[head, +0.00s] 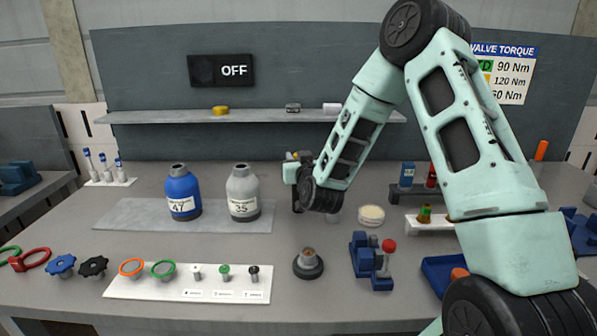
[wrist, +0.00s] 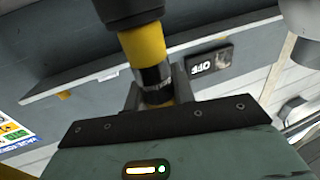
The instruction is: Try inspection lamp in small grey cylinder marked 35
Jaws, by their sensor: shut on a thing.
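The small grey cylinder (head: 243,195) marked 35 stands upright on the grey mat, with a dark opening at its top. My gripper (head: 297,167) is just right of it, at about the height of its neck and apart from it. In the wrist view my gripper (wrist: 158,92) is shut on a yellow and black lamp (wrist: 143,42) with a metal band. The lamp's black end points away from the jaws. In the head view the lamp is mostly hidden by my wrist.
A blue cylinder (head: 182,194) marked 47 stands left of the grey one on the mat (head: 125,215). A dark sign (head: 221,71) reads OFF above the shelf (head: 160,116). A white board (head: 150,287) with rings and knobs lies in front. A round pale dish (head: 371,214) is at right.

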